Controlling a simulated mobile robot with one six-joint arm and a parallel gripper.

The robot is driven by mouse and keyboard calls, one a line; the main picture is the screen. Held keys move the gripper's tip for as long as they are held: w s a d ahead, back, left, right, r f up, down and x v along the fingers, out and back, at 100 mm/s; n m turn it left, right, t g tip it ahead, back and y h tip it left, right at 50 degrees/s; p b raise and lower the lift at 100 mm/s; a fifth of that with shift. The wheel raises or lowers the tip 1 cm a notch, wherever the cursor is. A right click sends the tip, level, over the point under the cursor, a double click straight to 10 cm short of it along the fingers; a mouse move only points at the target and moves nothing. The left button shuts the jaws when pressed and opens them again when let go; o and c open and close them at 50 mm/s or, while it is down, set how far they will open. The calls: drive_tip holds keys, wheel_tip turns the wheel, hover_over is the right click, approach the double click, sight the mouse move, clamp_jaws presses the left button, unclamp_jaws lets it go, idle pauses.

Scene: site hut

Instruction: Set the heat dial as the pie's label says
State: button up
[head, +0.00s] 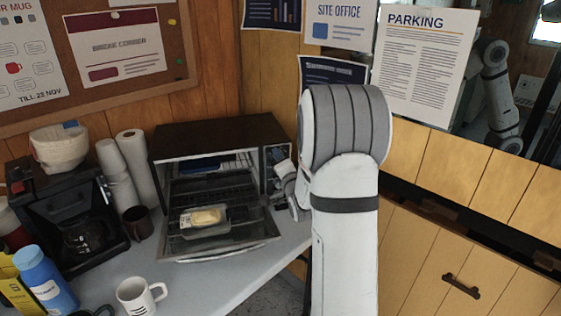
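The toaster oven (225,134) stands on the counter with its glass door folded down at the front. The pie (206,216), pale yellow, sits in a clear tray at the oven's open front. A small white label (186,219) shows at its left side; its print is too small to read. The oven's dark control panel (276,154) is on its right side, and the heat dial cannot be made out there. My gripper (280,198) is at the panel, partly hidden behind my arm. Whether it touches a dial, and whether its fingers are open, is unclear.
Left of the oven are a paper roll (136,163), stacked cups (117,175), a dark mug (139,223) and a coffee maker (75,215). A white mug (134,297) and blue bottle (46,281) stand in front. The counter (215,283) is clear before the oven door.

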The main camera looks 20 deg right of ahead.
drive_tip(key=s+a, duration=0.1)
drive_tip(key=s, duration=0.5)
drive_tip(key=shift+s+b, duration=0.3)
drive_tip(key=s+a+r+n+g+y+p, duration=0.1)
drive_tip(key=s+a+n+g+p, duration=0.1)
drive_tip(key=s+a+n+g, duration=0.3)
drive_tip(key=s+a+r+n+g+y+p, duration=0.1)
drive_tip(key=s+a+n+g, duration=0.4)
drive_tip(key=s, duration=0.8)
drive_tip(key=s+a+r+n+g+p, duration=0.3)
drive_tip(key=s+a+n+g, duration=0.1)
drive_tip(key=s+a, duration=0.3)
drive_tip(key=shift+s+a+r+n+g+y+p, duration=0.2)
drive_tip(key=shift+s+a+n+g+y+p, duration=0.3)
drive_tip(key=shift+s, duration=0.75)
drive_tip(key=shift+d, duration=0.15)
